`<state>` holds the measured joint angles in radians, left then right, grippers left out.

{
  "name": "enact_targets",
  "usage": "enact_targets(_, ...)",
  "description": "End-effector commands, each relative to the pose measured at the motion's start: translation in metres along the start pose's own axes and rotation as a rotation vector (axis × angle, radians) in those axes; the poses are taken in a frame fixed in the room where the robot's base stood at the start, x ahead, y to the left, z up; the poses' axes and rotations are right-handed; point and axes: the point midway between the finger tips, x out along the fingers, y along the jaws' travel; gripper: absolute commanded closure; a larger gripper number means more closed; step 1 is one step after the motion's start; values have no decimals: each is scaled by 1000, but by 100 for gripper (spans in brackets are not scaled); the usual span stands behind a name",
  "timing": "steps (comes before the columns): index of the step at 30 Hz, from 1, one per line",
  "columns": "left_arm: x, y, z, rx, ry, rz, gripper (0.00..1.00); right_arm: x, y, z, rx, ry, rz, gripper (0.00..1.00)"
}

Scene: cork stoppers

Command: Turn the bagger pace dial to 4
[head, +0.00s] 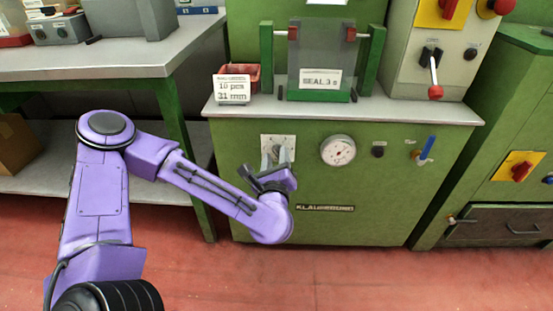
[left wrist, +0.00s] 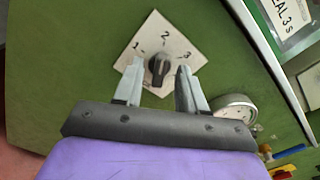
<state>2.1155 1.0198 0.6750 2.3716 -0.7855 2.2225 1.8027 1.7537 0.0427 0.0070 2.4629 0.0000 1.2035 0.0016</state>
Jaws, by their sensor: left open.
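The dial is a black knob (left wrist: 158,68) on a pale square plate (left wrist: 180,45) on the green machine front. The left wrist view shows the marks 1, 2 and 3; no 4 can be seen there. I cannot tell surely which mark the knob points to. My left gripper (left wrist: 160,72) is open, with one finger on each side of the knob in the picture; contact is not clear. In the head view my left gripper (head: 274,162) is in front of the dial plate (head: 291,141) and hides part of it. My right gripper is not in view.
Right of the dial are a round gauge (head: 338,151), a black knob (head: 378,151) and a blue-handled valve (head: 426,148). On the machine top stand a red bin (head: 254,74) with a card and a sealing unit labelled SEAL 3 s (head: 320,80). A grey workbench (head: 110,62) is at left.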

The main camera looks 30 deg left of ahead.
Motion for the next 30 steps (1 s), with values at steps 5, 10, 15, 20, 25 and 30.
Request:
enact_targets(5,16,0,0,0,0,0,60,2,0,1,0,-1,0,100)
enact_targets(10,17,0,0,1,2,-1,60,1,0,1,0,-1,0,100)
enact_targets(15,17,0,0,1,2,-2,89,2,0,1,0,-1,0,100)
enact_targets(20,17,0,0,2,2,-2,99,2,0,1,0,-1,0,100)
enact_targets(25,17,-1,0,24,2,-3,99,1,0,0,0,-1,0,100)
enact_targets(30,16,-2,0,94,2,-3,99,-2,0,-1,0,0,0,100)
